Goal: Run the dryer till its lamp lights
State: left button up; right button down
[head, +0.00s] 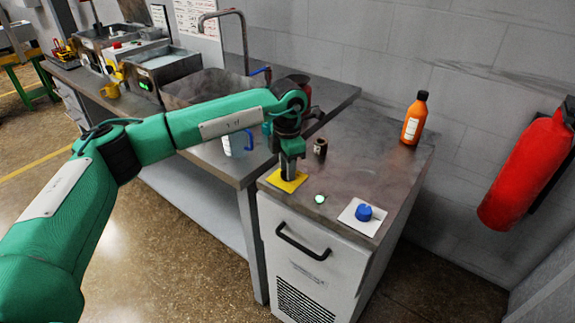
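The dryer is the white-fronted cabinet (310,255) with a dark metal top and a black handle. On its top, a small round lamp (319,199) glows pale green. A yellow square plate (300,180) lies left of the lamp, and a blue knob (364,212) sits on a white plate to its right. My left gripper (288,176) points straight down over the yellow plate. Its tips show as one narrow shape, seemingly shut, and appear to touch what is at the plate's middle, which they hide. My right gripper is out of view.
An orange bottle (414,118) stands at the dryer's back right, and a small dark cylinder (320,147) stands behind my gripper. A red extinguisher (525,170) hangs on the right wall. A sink (205,88) and counter lie left.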

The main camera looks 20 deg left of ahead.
pick_arm(q)
grip_shut()
